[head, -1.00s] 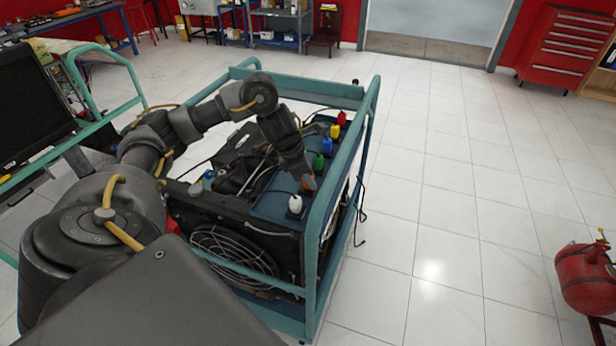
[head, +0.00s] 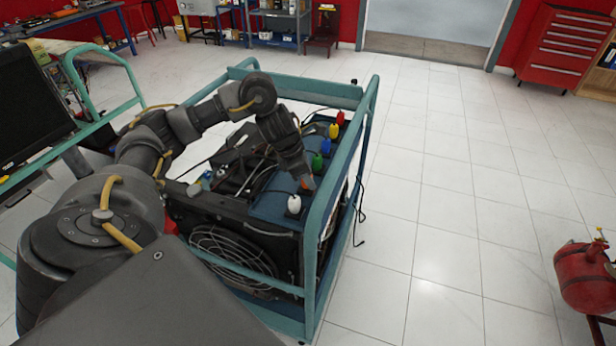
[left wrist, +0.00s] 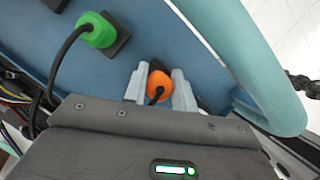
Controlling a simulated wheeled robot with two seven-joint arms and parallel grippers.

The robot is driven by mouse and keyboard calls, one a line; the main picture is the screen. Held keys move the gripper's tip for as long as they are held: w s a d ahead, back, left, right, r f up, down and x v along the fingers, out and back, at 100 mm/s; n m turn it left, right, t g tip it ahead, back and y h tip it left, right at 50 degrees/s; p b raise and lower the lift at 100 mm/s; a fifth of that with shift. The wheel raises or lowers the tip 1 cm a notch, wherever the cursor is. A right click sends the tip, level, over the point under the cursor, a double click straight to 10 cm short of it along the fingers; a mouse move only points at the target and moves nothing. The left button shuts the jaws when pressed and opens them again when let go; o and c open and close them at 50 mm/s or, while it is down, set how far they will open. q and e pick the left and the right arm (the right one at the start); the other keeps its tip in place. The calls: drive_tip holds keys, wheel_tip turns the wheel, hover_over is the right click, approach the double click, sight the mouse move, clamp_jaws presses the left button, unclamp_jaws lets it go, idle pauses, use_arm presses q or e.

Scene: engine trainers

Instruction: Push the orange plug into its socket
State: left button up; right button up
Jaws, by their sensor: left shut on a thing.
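The orange plug (left wrist: 158,84) sits between the two fingers of my left gripper (left wrist: 159,88) in the left wrist view, with a black cable trailing from it. The gripper is shut on it. Behind the plug, part of a dark square socket base shows on the blue panel (left wrist: 120,75); how deep the plug sits in it cannot be told. My right gripper is not in view.
In the row are a white plug (head: 294,204), blue (head: 326,146), green (head: 317,162), yellow (head: 334,131) and red plugs (head: 340,118). The teal frame rail (head: 318,215) runs close beside my gripper. The floor at right is free around a red tank (head: 585,278).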

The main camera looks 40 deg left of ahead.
use_arm(q)
drive_tip(key=shift+f, duration=0.2)
drive_tip(key=shift+c, duration=0.3)
clamp_jaws()
drive_tip(key=o, duration=1.1)
unclamp_jaws()
drive_tip(key=shift+r+p, duration=2.95)
drive_tip(key=shift+r, duration=0.55)
